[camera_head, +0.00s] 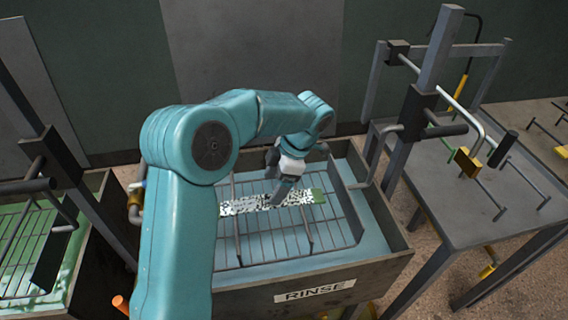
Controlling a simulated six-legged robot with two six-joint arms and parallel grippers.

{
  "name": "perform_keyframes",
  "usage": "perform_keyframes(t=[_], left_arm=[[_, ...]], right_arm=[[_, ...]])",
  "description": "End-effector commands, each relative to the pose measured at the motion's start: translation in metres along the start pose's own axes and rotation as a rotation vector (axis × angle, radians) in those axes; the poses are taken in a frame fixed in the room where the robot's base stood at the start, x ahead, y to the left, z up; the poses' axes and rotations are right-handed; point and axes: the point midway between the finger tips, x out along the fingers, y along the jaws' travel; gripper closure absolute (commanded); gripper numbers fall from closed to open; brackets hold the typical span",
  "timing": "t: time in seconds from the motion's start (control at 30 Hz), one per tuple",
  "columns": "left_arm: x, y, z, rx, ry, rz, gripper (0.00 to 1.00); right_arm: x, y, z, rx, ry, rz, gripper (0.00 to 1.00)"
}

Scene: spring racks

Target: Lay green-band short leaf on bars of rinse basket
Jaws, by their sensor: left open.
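The rinse basket (265,247) is a dark wire rack with bars, sitting in the blue-watered tank labelled RINSE (314,290). A speckled white-and-dark leaf with green ends (245,206) lies across the basket's bars, running left to right. My left arm comes in from the left and reaches over the tank. My left gripper (278,197) is open, low over the middle of the leaf and partly covering it. Whether its fingers touch the leaf is hard to tell. My right gripper is not in view.
A tank with green liquid (30,250) and a dark post stands at the left. A grey table (455,205) with an upright post, hooked rods and a yellow block (467,162) stands at the right. The front bars of the basket are clear.

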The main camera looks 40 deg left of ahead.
Motion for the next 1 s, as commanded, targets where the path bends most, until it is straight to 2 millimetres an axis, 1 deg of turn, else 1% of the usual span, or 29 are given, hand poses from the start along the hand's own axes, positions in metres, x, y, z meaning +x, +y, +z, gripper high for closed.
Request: perform_keyframes(t=[0.03, 0.13, 0.2, 0.33, 0.5, 1.0], left_arm=[[-0.013, 0.000, 0.002, 0.001, -0.005, 0.003, 0.21], [-0.037, 0.000, 0.001, 0.000, -0.004, 0.003, 0.21], [-0.051, 0.000, 0.001, 0.000, -0.003, 0.002, 0.21], [-0.070, 0.000, 0.001, 0.000, -0.002, 0.001, 0.21], [-0.078, 0.000, 0.000, 0.000, 0.000, -0.001, 0.21], [-0.078, 0.000, 0.000, 0.000, 0.000, -0.001, 0.21]], right_arm=[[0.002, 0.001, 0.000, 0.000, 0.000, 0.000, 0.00], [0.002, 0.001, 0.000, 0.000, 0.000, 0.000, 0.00], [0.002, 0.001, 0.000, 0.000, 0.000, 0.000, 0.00], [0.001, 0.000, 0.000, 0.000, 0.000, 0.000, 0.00], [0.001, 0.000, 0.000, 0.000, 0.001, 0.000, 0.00], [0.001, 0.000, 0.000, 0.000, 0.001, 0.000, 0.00]])
